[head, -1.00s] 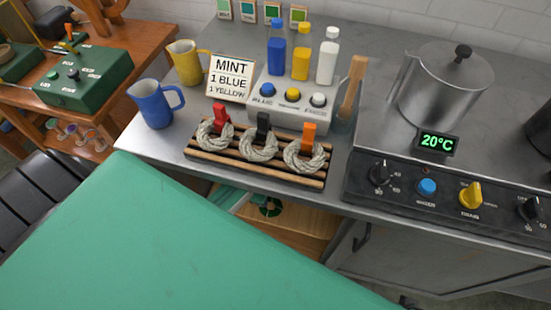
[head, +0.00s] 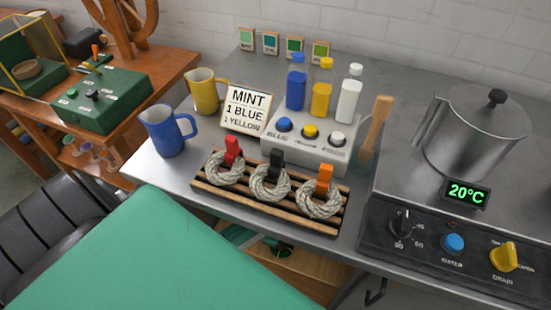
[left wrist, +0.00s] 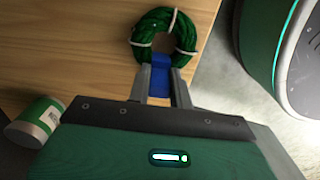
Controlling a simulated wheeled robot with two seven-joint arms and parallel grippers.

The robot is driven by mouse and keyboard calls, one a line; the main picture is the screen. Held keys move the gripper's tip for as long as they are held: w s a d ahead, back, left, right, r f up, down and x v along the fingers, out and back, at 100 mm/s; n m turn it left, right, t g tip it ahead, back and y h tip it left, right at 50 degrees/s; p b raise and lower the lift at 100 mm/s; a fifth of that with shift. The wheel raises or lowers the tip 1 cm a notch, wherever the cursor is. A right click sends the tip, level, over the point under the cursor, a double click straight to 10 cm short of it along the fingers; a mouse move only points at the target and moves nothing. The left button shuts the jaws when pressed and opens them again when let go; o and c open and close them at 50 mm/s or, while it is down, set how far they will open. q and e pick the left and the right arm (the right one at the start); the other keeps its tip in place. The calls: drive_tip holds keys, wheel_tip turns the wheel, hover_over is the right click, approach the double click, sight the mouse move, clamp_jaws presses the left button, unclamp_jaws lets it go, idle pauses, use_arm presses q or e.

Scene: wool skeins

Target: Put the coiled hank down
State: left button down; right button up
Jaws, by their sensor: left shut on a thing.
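In the left wrist view, a dark green coiled hank (left wrist: 168,30) with white ties has a blue clip (left wrist: 160,70) at its near side. My left gripper (left wrist: 161,82) is shut on this clip, with one grey finger on each side. The hank is over a light wooden surface (left wrist: 70,60), near its right edge; I cannot tell whether it touches the wood. There, three cream hanks with red, black and orange clips (head: 270,183) lie on a slatted wooden rack (head: 255,207).
A white cylinder with a green label (left wrist: 38,122) lies at the lower left of the wrist view. In the head view, the steel counter holds a blue jug (head: 167,132), a yellow jug (head: 204,92), a "MINT" sign (head: 246,108), a bottle dispenser (head: 305,140) and a steel pot (head: 475,135).

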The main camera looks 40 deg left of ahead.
use_arm(q)
drive_tip(key=shift+f, duration=0.1)
drive_tip(key=c, duration=1.3)
unclamp_jaws()
drive_tip(key=shift+o, duration=0.2)
drive_tip(key=shift+r, duration=0.2)
wheel_tip(320, 180, up, 12)
drive_tip(key=p, duration=0.3)
use_arm(e)
wheel_tip(320, 180, down, 7)
drive_tip(key=g, duration=0.1)
drive_tip(key=shift+w+a+f, duration=0.15)
drive_tip(key=shift+w+f, duration=0.05)
drive_tip(key=shift+w, duration=0.25)
use_arm(q)
drive_tip(key=shift+f, duration=0.1)
